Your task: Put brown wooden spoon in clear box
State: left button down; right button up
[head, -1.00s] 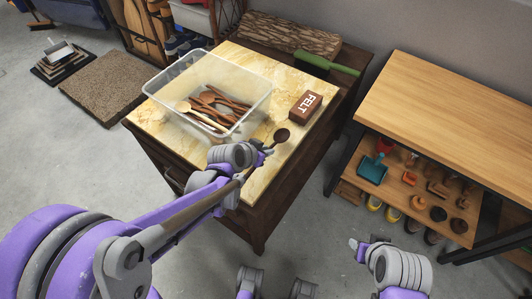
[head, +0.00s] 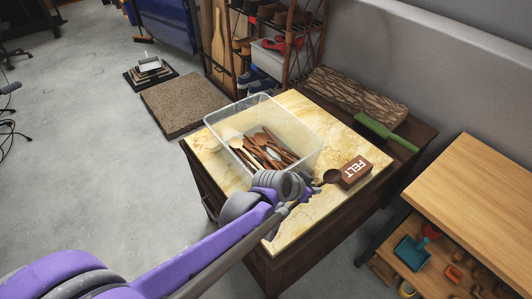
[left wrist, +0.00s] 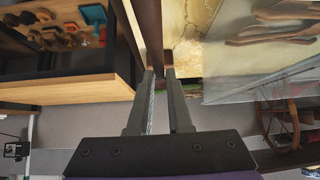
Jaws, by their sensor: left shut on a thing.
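A brown wooden spoon has its dark bowl (head: 332,176) sticking out beyond my left gripper (head: 308,190), in front of the FELT block in the head view. My left gripper is shut on its handle, which the gripper mostly hides. I cannot tell how far the spoon is above the table. The clear box (head: 222,135) stands open on the marble-topped table, behind and left of the gripper. Several brown spoons (head: 268,150) and a pale one (head: 236,143) lie in it. In the left wrist view the gripper's fingers (left wrist: 159,75) are close together. My right gripper is out of view.
A brown FELT block (head: 366,172) lies right of the box. A green-handled tool (head: 385,132) and a bark-faced log (head: 357,95) lie behind it. A wooden workbench (head: 490,185) stands at the right. Bare marble (head: 312,225) shows at the table's front.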

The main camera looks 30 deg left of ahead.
aim_at(269, 142)
jog(key=i+l+u, duration=0.15)
jog(key=l, duration=0.2)
jog(key=i+l+u, duration=0.2)
jog(key=l, duration=0.2)
jog(key=i+l+u, duration=0.15)
jog(key=l, duration=0.2)
jog(key=i+l+u, duration=0.15)
jog(key=l, duration=0.3)
jog(key=i+l+u, duration=0.25)
jog(key=i+j, duration=0.2)
